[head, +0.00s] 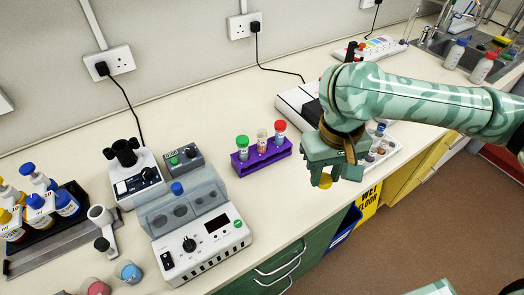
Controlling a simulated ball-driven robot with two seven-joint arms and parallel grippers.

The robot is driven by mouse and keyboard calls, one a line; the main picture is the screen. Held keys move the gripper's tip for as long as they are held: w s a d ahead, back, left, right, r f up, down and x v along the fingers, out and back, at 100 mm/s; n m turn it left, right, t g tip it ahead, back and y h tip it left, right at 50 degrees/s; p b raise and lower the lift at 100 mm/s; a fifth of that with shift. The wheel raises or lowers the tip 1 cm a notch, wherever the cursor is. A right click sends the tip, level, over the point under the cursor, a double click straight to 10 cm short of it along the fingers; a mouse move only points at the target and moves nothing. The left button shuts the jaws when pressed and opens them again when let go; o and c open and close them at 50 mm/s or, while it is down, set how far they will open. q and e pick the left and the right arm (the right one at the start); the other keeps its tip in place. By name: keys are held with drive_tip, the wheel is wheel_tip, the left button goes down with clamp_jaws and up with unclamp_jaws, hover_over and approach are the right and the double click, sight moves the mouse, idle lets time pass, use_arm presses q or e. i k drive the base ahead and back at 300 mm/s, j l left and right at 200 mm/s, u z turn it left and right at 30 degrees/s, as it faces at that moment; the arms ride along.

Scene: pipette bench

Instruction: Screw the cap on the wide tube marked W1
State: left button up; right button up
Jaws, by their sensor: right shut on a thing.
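A purple rack (262,158) stands on the bench and holds three tubes upright. The left tube has a green cap (242,142) and the right one a red cap (280,126). The middle tube (262,141) shows a pale top with no coloured cap that I can make out. The markings are too small to read, so I cannot tell which is W1. My right gripper (326,180) is to the right of the rack, near the bench's front edge. It is shut on a small yellow cap (325,182), largely hidden by the fingers. My left gripper is not in view.
A water bath (200,250) stands left of the rack, with a grey device (183,158) behind it. A white tray (388,150) with small vials lies right of my right gripper. Bottles (66,203) stand far left. Bench in front of the rack is clear.

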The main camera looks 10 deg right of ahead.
sight(262, 146)
drive_tip(key=i+l+u, duration=0.1)
drive_tip(key=l+u, duration=0.25)
drive_tip(key=l, duration=0.35)
drive_tip(key=l+u, duration=0.35)
drive_tip(key=l, duration=0.3)
drive_tip(key=k+l+u, duration=0.1)
drive_tip(key=l+u, duration=0.2)
drive_tip(key=l, duration=0.4)
